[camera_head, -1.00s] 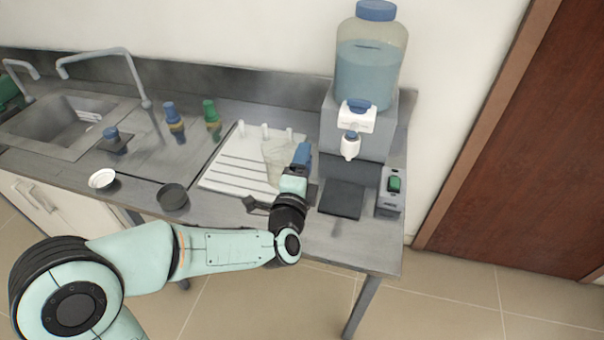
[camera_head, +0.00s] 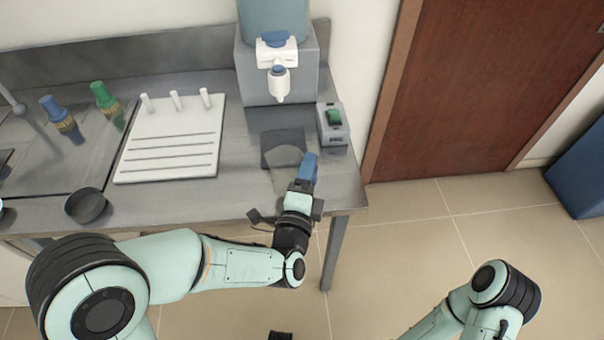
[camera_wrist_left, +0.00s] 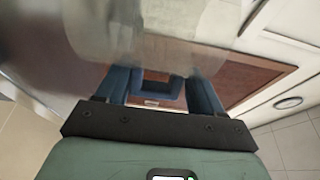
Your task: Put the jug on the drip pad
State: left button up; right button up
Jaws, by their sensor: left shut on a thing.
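The jug (camera_head: 284,175) is see-through and faint. It is in my left gripper (camera_head: 307,168), whose blue fingers are shut on its right side. In the head view the jug overlaps the front part of the dark drip pad (camera_head: 282,137); I cannot tell whether it touches the pad or is above it. In the left wrist view the clear jug (camera_wrist_left: 125,35) fills the upper middle, blurred, beyond the blue fingers. The pad lies in front of the water dispenser (camera_head: 277,85). My right arm shows at lower right; its gripper is not seen.
The dispenser's white tap (camera_head: 279,82) overhangs the area behind the pad. A switch box (camera_head: 333,123) stands right of the pad. A white drying rack (camera_head: 172,150) with pegs is to the left, and a black dish (camera_head: 86,205) near the front edge. The counter between rack and pad is clear.

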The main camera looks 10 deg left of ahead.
pick_arm(q)
jog(key=w+b, duration=0.1)
jog(key=w, duration=0.1)
jog(key=w+a+f, duration=0.1)
jog(key=w, duration=0.1)
jog(key=w+a+b, duration=0.1)
jog(key=w, duration=0.1)
jog(key=shift+w+f+b, duration=0.25)
jog(key=shift+f+b, duration=0.05)
jog(key=shift+w+a, duration=0.25)
jog(key=shift+w, duration=0.55)
jog(key=shift+w+a+f, duration=0.1)
jog(key=shift+w+a, duration=0.2)
jog(key=shift+w, duration=0.85)
jog(key=shift+w+a+f, duration=0.1)
jog(key=shift+w+a, duration=0.25)
jog(key=shift+w, duration=0.75)
jog(key=shift+w+a, duration=0.3)
jog(key=shift+w, duration=0.85)
jog(key=shift+f+b, duration=0.35)
jog(key=shift+f, duration=0.25)
jog(key=o, duration=1.1)
